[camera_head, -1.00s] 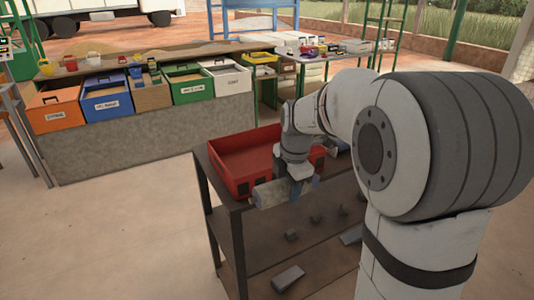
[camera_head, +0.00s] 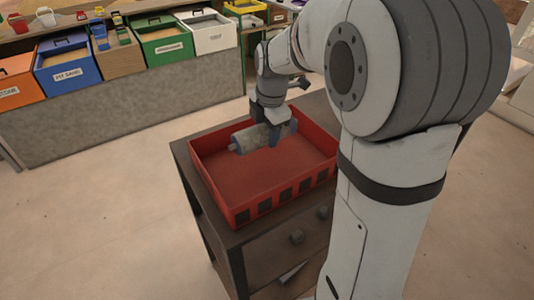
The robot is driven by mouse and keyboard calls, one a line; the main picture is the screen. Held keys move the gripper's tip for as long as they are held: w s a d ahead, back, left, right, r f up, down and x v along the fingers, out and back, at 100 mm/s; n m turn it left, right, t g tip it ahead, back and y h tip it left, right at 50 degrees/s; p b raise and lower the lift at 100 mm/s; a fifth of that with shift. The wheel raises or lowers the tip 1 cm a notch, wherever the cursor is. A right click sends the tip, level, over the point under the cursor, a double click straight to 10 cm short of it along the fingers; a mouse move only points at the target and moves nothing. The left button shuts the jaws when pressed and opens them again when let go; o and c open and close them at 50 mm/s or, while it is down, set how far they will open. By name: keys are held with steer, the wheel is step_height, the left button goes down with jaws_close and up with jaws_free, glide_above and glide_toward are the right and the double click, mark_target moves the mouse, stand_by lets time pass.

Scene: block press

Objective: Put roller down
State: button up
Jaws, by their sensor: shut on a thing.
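The roller (camera_head: 248,139) is a grey cylinder with a bluish end, lying roughly level. My gripper (camera_head: 274,137) points down and is shut on the roller near its right end. It holds the roller over the red tray (camera_head: 222,200), toward the tray's far side. Whether the roller touches the tray floor I cannot tell. The fingertips are small and partly hidden. The tray floor in view is bare.
The tray sits on a dark table (camera_head: 195,182) with small dark lumps below its front edge. My arm covers the right side. Behind stands a grey counter (camera_head: 130,115) with coloured bins, including a blue bin (camera_head: 72,75) and a green bin (camera_head: 165,45). Open floor lies at left.

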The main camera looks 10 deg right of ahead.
step_height(320, 180, down, 9)
steer(key=shift+d+f+p, duration=0.1)
steer(key=shift+d+p, duration=0.05)
steer(key=shift+p, duration=0.25)
steer(key=shift+f, duration=0.2)
steer(key=o, duration=1.4)
steer(key=shift+r, duration=0.1)
